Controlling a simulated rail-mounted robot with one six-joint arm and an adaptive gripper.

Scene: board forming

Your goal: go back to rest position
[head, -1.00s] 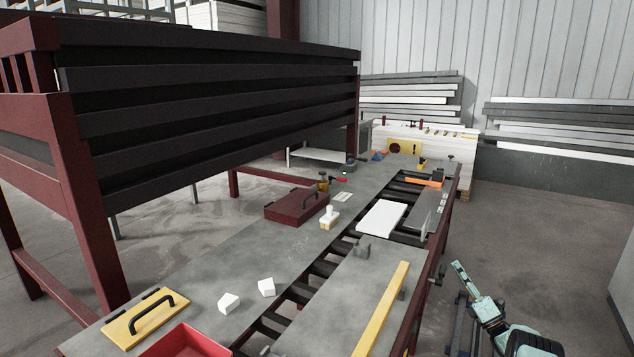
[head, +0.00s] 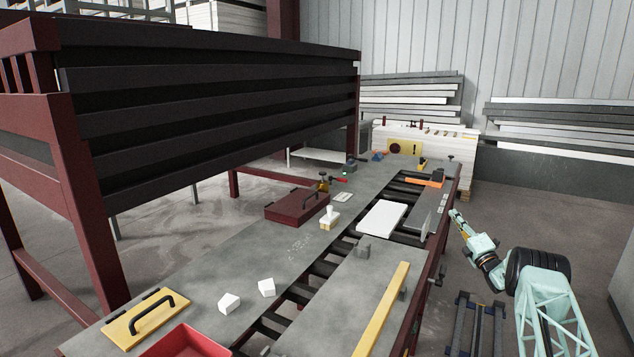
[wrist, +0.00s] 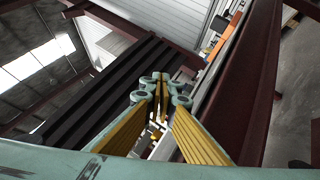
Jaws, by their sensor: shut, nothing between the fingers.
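My gripper (head: 455,215) is at the right of the head view, beside the dark red right edge of the workbench (head: 230,270). It is clear of the bench surface and its tip points up and to the left. In the wrist view, my gripper (wrist: 160,82) shows its yellow-padded fingers drawn together at the tips, with nothing held between them. The dark red bench rail (wrist: 225,75) runs close along the right of the fingers there.
On the bench are a white board (head: 382,217), a dark red lidded box (head: 297,206), a yellow plate with a black handle (head: 145,318), a red tray (head: 187,343), white blocks (head: 229,303) and a yellow bar (head: 382,310). A black slatted frame (head: 210,110) stands at the left. Open floor (head: 560,220) lies right.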

